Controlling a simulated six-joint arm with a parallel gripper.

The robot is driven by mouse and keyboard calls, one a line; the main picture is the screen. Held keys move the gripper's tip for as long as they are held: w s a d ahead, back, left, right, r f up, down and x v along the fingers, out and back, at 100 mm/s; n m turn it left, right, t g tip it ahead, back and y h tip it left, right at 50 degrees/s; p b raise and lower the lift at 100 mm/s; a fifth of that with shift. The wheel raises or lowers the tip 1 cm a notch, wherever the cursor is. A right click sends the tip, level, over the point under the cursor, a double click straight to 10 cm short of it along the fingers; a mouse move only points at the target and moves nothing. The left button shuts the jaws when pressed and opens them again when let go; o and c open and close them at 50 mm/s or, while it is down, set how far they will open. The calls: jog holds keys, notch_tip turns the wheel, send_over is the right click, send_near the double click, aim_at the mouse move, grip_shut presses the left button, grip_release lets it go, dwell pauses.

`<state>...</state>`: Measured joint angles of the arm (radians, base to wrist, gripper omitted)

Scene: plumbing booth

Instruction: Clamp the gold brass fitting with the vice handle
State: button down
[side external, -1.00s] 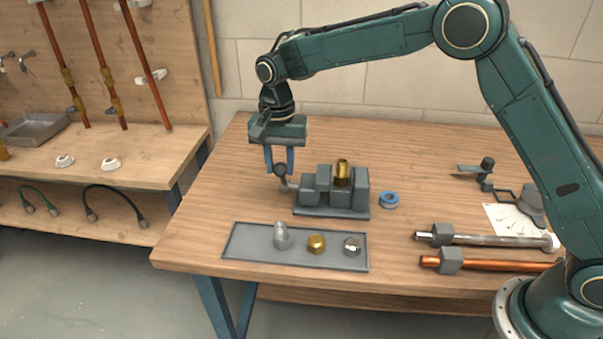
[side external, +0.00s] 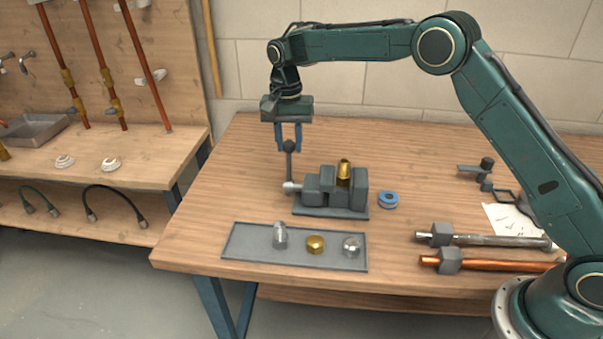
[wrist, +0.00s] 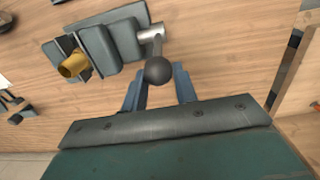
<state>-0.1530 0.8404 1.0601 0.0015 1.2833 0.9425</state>
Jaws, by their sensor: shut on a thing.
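The grey vice (side external: 330,205) stands on the bench. The gold brass fitting (side external: 344,171) is upright between its jaws; the wrist view also shows the fitting (wrist: 74,65). I cannot tell whether both jaws touch it. The vice handle (side external: 289,168) is a dark rod with a ball end, rising from the silver screw end (side external: 291,187) at the vice's left. My gripper (side external: 289,145) points down with its blue fingers shut on the handle's ball end. In the wrist view, the ball (wrist: 158,70) sits between the fingertips.
A grey tray (side external: 240,258) with several fittings lies in front of the vice. A blue tape roll (side external: 388,200) is right of it. A steel pipe (side external: 480,240) and a copper pipe (side external: 500,265) lie at the right. The bench left of the vice is clear.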

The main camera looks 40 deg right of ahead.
jog(key=shift+w+a+t, duration=0.3)
jog(key=shift+w+a, duration=0.05)
jog(key=shift+w, duration=0.3)
jog(key=c, duration=1.2)
grip_release()
jog(key=shift+w, duration=0.1)
jog(key=shift+o, duration=0.5)
jog(key=shift+d, duration=0.15)
jog(key=shift+r, duration=0.1)
notch_tip(320, 180, up, 14)
jog(key=shift+f, duration=0.2)
jog(key=shift+r, duration=0.1)
